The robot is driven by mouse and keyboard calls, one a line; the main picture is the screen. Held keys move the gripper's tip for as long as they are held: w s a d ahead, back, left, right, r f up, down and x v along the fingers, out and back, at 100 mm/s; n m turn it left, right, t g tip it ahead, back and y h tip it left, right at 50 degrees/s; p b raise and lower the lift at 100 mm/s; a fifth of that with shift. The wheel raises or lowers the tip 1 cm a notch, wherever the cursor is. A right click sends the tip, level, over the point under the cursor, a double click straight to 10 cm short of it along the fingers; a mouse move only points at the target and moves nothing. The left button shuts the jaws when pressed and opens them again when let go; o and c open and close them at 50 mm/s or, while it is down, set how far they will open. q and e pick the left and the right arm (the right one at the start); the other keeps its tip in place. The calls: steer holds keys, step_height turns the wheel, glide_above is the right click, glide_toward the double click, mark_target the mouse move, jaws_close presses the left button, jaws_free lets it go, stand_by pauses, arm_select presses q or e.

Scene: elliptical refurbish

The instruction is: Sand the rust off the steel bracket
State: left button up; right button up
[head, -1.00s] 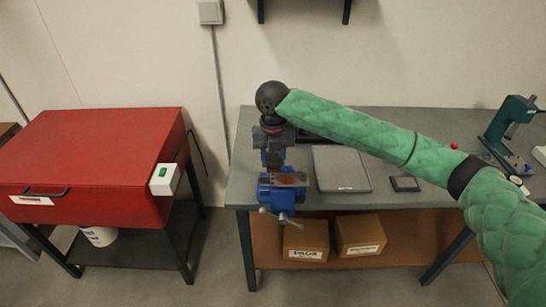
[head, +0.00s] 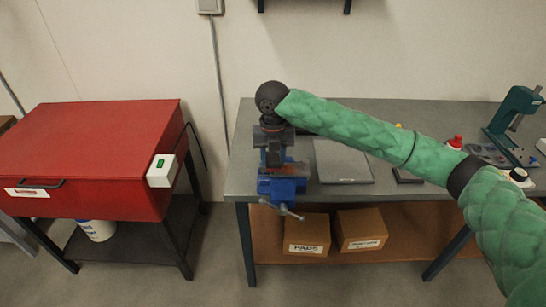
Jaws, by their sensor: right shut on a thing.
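The steel bracket (head: 297,168) is clamped in the blue vise (head: 283,188) at the left front of the workbench. Reddish-brown rust shows on its right part. My right gripper (head: 273,162) points down over the left part of the bracket and hides it. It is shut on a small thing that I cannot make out. I cannot tell whether that thing touches the bracket. My left gripper is not in view.
The grey workbench (head: 240,180) holds a flat grey plate (head: 342,162), a red-capped bottle (head: 454,142) and a green press (head: 514,122). A red cabinet (head: 95,150) stands at the left, with a floor gap between. Boxes (head: 361,230) sit on the lower shelf.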

stand_by(0.4)
steer(key=shift+f, duration=0.1)
steer(key=shift+f, duration=0.9)
stand_by(0.4)
steer(key=shift+d, duration=0.1)
